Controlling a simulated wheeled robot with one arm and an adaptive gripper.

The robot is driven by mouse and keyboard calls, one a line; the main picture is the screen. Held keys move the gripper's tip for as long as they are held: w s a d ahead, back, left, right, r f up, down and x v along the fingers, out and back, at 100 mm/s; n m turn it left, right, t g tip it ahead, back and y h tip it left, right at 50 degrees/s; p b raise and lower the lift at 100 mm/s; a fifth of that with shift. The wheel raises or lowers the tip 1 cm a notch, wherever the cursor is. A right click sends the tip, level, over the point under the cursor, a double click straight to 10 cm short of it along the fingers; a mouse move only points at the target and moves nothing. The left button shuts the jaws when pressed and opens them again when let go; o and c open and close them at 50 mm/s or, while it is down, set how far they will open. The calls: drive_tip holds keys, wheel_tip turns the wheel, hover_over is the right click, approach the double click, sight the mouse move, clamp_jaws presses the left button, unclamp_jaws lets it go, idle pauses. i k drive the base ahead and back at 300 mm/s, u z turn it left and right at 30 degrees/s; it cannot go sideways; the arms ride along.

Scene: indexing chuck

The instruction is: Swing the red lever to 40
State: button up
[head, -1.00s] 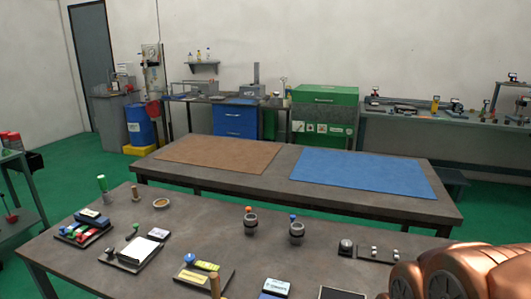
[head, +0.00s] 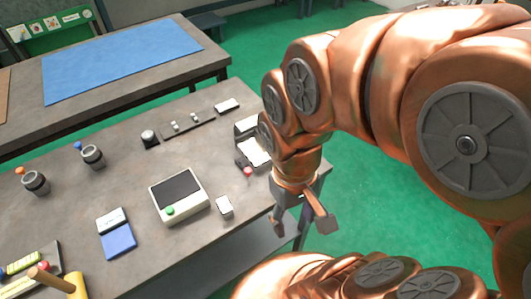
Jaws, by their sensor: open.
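My gripper (head: 301,221) hangs open and empty in the head view, just off the right edge of the near workbench, with its fingers pointing down. A small red knob (head: 248,171) shows at the front of a dark device with a white plate (head: 254,151) by that edge, left of my gripper and apart from it. Another red knob (head: 43,265) shows at the lower left, beside a yellow-green label. I cannot tell which of these, if either, is the red lever. No scale or number 40 is readable.
The near workbench (head: 130,190) carries a box with a dark screen and green button (head: 178,196), a blue-and-white block (head: 116,232), two dark cups (head: 92,156) and a rail (head: 188,125). A blue mat (head: 120,58) lies on the far table. Green floor is open at right.

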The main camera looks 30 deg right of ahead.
sight(248, 171)
drive_tip(key=u, duration=1.25)
drive_tip(key=k, duration=0.4)
drive_tip(key=u, duration=0.25)
